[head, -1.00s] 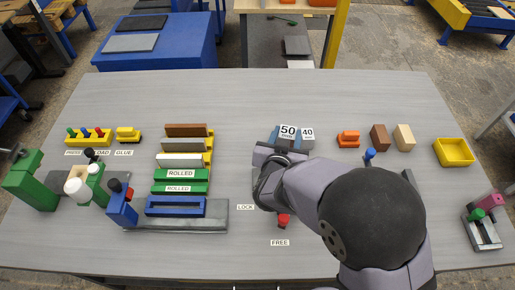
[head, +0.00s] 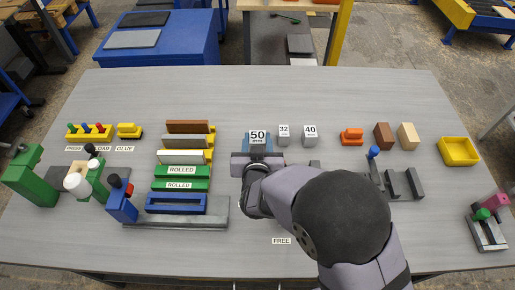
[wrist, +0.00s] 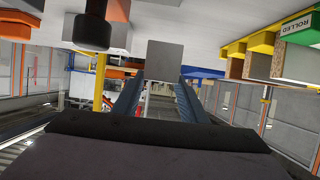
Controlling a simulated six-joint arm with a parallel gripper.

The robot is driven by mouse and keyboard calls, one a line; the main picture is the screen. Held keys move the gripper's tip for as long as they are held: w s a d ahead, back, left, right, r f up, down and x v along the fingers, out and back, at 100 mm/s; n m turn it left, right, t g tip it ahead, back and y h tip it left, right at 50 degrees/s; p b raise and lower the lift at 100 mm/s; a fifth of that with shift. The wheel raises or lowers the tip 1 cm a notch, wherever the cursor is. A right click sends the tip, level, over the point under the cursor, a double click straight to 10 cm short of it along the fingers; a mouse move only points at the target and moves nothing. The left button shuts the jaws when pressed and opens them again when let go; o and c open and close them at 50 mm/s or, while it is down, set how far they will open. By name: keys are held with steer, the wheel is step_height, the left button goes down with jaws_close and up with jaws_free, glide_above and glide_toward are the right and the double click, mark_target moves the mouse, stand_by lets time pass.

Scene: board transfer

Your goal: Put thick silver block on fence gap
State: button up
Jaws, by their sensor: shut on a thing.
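The thick silver block, labelled 50 (head: 257,135), is at the left of a row of silver blocks in the head view. My gripper (head: 258,149) is shut on it. In the wrist view, its plain grey face (wrist: 165,62) shows between the two blue fingers of my gripper (wrist: 160,92). A grey fixture with upright pieces and gaps (head: 395,184) stands right of my arm, partly hidden by it. I cannot tell for certain which gap is the fence gap.
Silver blocks labelled 32 (head: 284,136) and 40 (head: 310,137) stand right of the held block. A rack of coloured bars (head: 180,170) is at left. Orange (head: 352,136), brown (head: 383,136) and tan (head: 407,137) pieces stand at right. The back of the table is clear.

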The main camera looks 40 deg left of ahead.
steer(key=shift+f, duration=2.3)
steer(key=shift+f, duration=0.15)
steer(key=o, duration=1.1)
steer(key=shift+p, duration=0.3)
steer(key=b+v, duration=0.1)
steer(key=v, duration=1.1)
steer(key=shift+b, duration=0.3)
steer(key=o, duration=0.3)
